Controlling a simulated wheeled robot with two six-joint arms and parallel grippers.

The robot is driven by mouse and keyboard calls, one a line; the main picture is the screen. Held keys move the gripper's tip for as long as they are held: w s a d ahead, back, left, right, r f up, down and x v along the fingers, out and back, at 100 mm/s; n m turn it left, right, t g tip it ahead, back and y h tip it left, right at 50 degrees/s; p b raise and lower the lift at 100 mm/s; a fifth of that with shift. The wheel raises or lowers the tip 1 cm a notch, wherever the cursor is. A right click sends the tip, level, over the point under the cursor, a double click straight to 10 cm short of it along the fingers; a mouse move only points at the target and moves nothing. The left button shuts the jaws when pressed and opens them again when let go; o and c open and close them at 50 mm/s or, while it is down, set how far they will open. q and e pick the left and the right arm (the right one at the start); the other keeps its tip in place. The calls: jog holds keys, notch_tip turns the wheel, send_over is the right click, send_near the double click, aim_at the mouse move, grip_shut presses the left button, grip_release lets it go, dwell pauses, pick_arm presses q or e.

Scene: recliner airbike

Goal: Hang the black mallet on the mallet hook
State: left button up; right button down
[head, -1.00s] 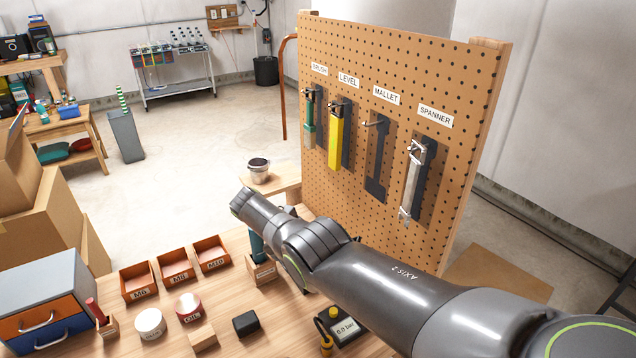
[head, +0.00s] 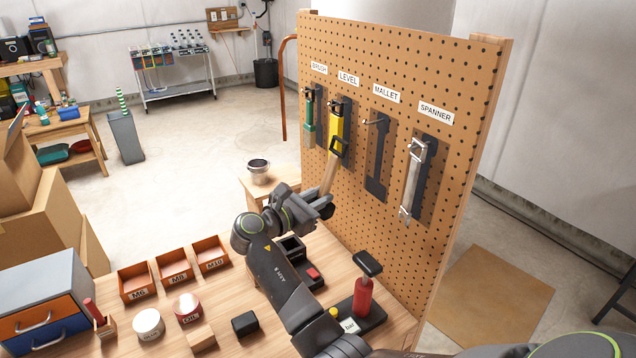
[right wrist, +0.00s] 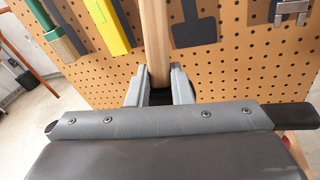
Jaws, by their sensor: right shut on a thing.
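My right gripper (head: 322,203) is shut on the wooden handle (head: 331,174) of the mallet, beside the pegboard. The handle points up, with a black loop (head: 338,147) at its top, overlapping the level in the head view. In the right wrist view the handle (right wrist: 155,45) stands between the fingers (right wrist: 160,88); its top is out of frame. I cannot clearly make out the mallet's head near the gripper. The mallet hook (head: 376,122) is empty, under the MALLET label (head: 386,93), over a dark mallet outline (head: 379,160). My left gripper is not in view.
The yellow level (head: 341,123), green brush (head: 309,116) and spanner (head: 412,185) hang on the pegboard (head: 440,80) around the hook. Below, a red cylinder with a black top (head: 363,297) stands on the bench. Bins, tins and small blocks lie to the left.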

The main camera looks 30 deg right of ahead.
jog(key=shift+t+h, duration=0.3)
jog(key=shift+h, duration=0.3)
notch_tip(320, 180, up, 4)
jog(key=shift+r, duration=0.2)
jog(key=d, duration=0.3)
jog(key=d+b, duration=0.1)
jog(key=d, duration=0.2)
jog(key=w+d+f+b, duration=0.1)
jog(key=d, duration=0.2)
jog(key=shift+d+f, duration=0.1)
jog(key=shift+d, duration=0.25)
jog(key=shift+d+f, duration=0.1)
dwell(0.5)
jog(key=c, duration=1.2)
grip_release()
